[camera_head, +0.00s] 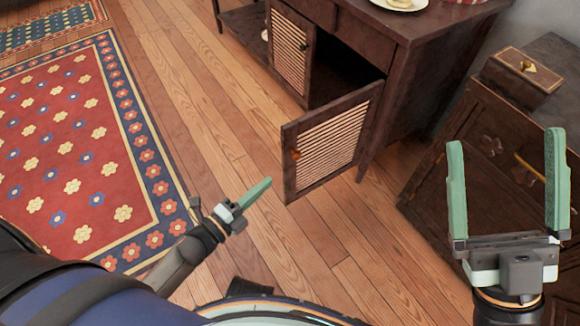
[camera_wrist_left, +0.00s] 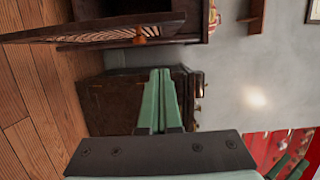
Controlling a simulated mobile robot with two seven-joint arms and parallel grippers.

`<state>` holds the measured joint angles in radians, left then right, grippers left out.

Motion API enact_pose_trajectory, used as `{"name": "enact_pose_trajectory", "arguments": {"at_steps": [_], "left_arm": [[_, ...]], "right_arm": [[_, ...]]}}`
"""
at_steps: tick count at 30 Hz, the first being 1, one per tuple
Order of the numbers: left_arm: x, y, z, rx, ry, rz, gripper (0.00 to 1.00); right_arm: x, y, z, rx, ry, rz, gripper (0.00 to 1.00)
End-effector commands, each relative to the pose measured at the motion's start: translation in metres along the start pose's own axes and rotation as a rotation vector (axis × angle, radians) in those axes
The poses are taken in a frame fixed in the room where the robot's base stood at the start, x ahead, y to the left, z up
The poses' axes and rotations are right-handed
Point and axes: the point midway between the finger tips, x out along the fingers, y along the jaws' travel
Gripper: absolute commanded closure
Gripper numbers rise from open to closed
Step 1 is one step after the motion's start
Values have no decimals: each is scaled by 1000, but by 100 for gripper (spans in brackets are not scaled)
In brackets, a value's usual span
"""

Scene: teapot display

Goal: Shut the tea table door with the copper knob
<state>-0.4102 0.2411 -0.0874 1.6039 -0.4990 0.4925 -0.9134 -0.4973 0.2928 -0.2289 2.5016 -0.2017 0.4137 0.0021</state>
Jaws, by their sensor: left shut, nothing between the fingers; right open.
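The tea table (camera_head: 350,22) is dark wood and stands at the upper middle of the head view. Its slatted door (camera_head: 335,143) stands wide open, swung out over the floor, with the dark inside showing. The copper knob (camera_head: 296,154) is near the door's free edge; in the left wrist view the knob (camera_wrist_left: 139,37) shows beside the door (camera_wrist_left: 60,33), seen nearly edge-on. My left gripper (camera_head: 262,187) is shut and empty, left of the knob and apart from the door. My right gripper (camera_head: 505,150) is open and empty at the right.
A second slatted door (camera_head: 290,48) with a dark knob is closed on the tea table. A dark wooden chest (camera_head: 490,150) with a small box (camera_head: 520,72) on top stands behind my right gripper. A red patterned rug (camera_head: 75,150) lies left. Bare floor lies between rug and door.

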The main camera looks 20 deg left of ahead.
Motion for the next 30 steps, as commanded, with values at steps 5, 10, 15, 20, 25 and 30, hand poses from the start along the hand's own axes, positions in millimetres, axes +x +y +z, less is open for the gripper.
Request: {"name": "enact_pose_trajectory", "arguments": {"at_steps": [5,10,15,20,25,30], "left_arm": [[8,2,0,28,11,-11,100],[36,2,0,26,10,-12,100],[73,3,0,26,10,-11,100],[104,2,0,25,10,-11,100],[108,2,26,26,9,-6,100],[111,1,36,23,9,-6,100]], "right_arm": [[-2,-2,-4,-3,26,-3,0],[-7,-4,1,6,22,-4,0],[-13,-8,8,20,19,-6,0],[-18,-11,14,34,15,-6,0],[-22,-14,18,43,11,-8,0],[-23,-15,20,46,8,-8,0]]}}
